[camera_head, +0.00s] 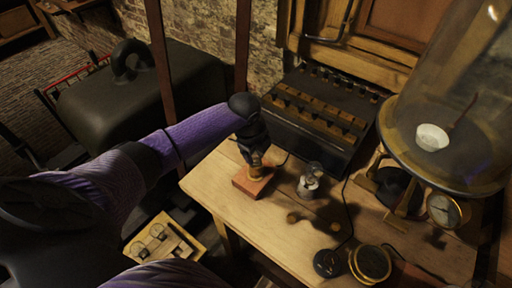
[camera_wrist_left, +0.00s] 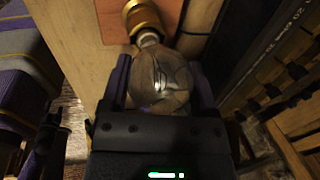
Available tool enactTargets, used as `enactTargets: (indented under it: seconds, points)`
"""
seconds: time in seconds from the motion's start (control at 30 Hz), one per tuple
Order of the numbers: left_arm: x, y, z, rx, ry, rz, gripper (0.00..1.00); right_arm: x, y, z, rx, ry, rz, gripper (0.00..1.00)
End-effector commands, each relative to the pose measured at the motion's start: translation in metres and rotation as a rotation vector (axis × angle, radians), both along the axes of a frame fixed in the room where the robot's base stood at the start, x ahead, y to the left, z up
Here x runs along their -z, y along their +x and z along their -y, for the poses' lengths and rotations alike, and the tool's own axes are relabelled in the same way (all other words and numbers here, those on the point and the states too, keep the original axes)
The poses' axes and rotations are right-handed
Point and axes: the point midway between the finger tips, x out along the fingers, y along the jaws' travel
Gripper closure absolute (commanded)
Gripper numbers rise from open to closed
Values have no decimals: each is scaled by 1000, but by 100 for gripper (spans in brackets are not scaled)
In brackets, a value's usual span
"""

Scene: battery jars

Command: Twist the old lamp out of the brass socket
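The brass socket (camera_head: 255,171) stands on a reddish wooden block (camera_head: 250,184) at the table's left edge. In the left wrist view the socket (camera_wrist_left: 143,18) is at the top, with the neck of the old lamp (camera_wrist_left: 160,80) at its mouth. The lamp is a clear, brownish glass bulb. My left gripper (camera_head: 254,150) points down over the socket. In the left wrist view its fingers (camera_wrist_left: 162,88) lie against both sides of the glass and appear shut on it. The gripper hides the lamp in the head view. My right gripper is not in view.
Another glass lamp (camera_head: 309,184) stands on the wooden table (camera_head: 275,233) right of the block. A dark battery case (camera_head: 318,112) is behind. A large glass bell jar (camera_head: 450,110) stands at right. Small round pieces and a brass disc (camera_head: 371,262) lie near the front.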

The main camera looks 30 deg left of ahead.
Motion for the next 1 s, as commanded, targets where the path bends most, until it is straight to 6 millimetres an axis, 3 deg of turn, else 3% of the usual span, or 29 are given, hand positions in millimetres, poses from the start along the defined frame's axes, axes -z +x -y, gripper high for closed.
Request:
enactTargets:
  seconds: [0.03,0.2,0.23,0.47,0.8,1.0]
  points:
    - [0,0,0,0,0,0,57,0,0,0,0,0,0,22]
    - [0,0,0,0,0,0,93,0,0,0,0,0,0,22]
    - [0,0,0,0,0,0,95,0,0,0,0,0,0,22]
    - [-3,0,1,-120,-1,-3,95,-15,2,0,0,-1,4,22]
    - [-3,0,1,-425,-1,-6,95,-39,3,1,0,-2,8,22]
    - [-1,1,0,-557,1,-5,95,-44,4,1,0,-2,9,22]
